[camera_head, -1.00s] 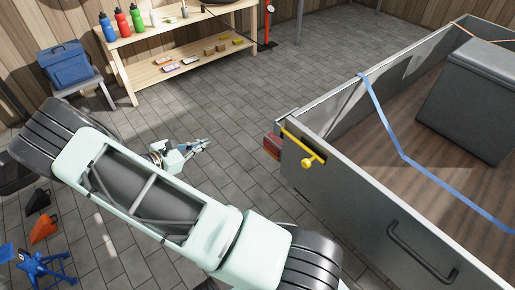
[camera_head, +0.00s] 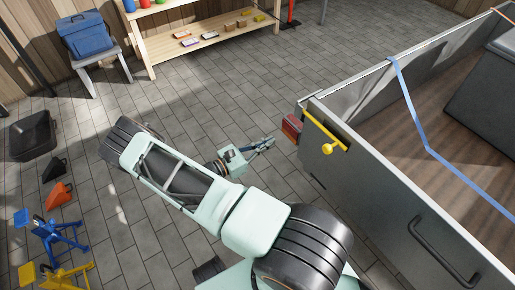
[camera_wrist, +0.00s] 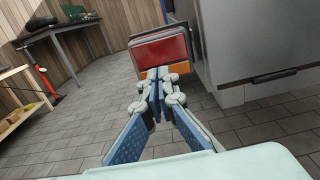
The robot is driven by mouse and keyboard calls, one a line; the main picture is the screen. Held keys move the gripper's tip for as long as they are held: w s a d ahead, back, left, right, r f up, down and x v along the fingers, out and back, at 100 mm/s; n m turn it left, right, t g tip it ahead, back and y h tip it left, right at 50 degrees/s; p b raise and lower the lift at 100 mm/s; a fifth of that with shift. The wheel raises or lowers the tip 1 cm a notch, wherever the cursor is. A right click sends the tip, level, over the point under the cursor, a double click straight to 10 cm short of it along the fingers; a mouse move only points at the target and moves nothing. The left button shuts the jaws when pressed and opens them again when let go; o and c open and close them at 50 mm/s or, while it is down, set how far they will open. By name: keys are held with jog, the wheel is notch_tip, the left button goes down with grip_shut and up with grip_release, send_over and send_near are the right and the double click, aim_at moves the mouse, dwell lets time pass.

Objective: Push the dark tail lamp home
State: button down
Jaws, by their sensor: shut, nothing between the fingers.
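The tail lamp (camera_head: 292,127), dark red and unlit, sits at the near left corner of the grey trailer (camera_head: 405,205). In the wrist view the lamp (camera_wrist: 161,50) is a red block with an orange strip below, in front of a grey housing; I cannot tell whether it is seated. My gripper (camera_head: 271,141) is shut and empty, just left of the lamp and pointing at it. In the wrist view my gripper's fingertips (camera_wrist: 163,73) overlap the lamp's lower edge; I cannot tell whether they touch it.
A yellow latch (camera_head: 327,133) is on the trailer wall right of the lamp. A blue strap (camera_head: 412,120) crosses the trailer. A wooden shelf (camera_head: 200,52) stands at the back. Blue and yellow stands (camera_head: 52,237) are at lower left. The floor between shelf and trailer is clear.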

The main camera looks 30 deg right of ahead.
aim_at(290, 130)
jog(key=d, duration=0.2)
jog(key=d+b, duration=0.1)
jog(key=d, duration=0.3)
jog(key=shift+w+d, duration=0.3)
jog(key=shift+d, duration=0.1)
jog(key=shift+w+d, duration=0.1)
jog(key=shift+d, duration=1.25)
